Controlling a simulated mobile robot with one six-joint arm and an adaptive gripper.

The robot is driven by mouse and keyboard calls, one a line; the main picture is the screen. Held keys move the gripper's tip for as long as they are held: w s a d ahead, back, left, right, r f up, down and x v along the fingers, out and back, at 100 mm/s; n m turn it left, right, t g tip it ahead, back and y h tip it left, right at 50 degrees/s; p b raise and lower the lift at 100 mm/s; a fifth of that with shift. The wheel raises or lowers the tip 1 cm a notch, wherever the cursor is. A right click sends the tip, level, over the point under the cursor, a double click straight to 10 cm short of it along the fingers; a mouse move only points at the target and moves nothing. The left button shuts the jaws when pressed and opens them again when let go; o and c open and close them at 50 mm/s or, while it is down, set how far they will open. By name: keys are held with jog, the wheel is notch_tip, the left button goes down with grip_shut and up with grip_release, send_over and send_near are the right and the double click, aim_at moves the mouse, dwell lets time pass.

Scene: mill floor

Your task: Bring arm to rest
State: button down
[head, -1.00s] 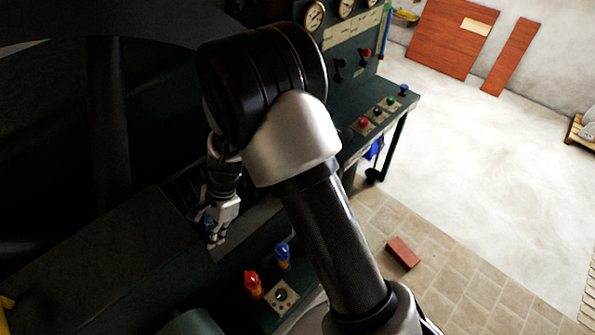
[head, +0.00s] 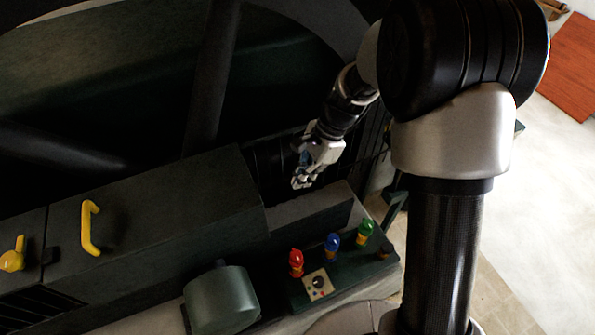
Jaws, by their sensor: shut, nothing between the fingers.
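My gripper (head: 302,184) is in the upper middle of the head view, at the end of my folded arm. Its fingers are shut and empty and point down and to the left. It is over the dark recess of the machine (head: 150,205), beside the raised dark block. I cannot tell how far it is above the surface. My arm's large black and silver joint hides part of the view on the right.
A small panel carries red (head: 296,262), blue (head: 333,245) and green (head: 364,231) knobs below my gripper. A grey-green cylinder (head: 221,298) stands left of it. A yellow handle (head: 90,228) is on the machine cover. Pale open floor (head: 545,190) lies at the right.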

jog(key=shift+s+a+r, duration=0.1)
jog(key=shift+r, duration=0.05)
jog(key=s+d+r+n+t+h+b, duration=0.2)
jog(key=s+d+r+n+t+b, duration=0.1)
jog(key=s+d+r+n+b, duration=0.45)
jog(key=s+d+f+n+t+h+b, duration=0.1)
jog(key=s+d+n+b, duration=0.1)
jog(key=s, duration=0.5)
jog(key=s+d+f+n+t+h+b, duration=0.1)
jog(key=s+f+n+t+b, duration=0.1)
jog(key=s+n+b, duration=0.2)
jog(key=s+b, duration=0.1)
jog(key=s, duration=0.2)
jog(key=shift+d+f, duration=0.2)
jog(key=shift+d, duration=0.15)
jog(key=shift+s, duration=0.1)
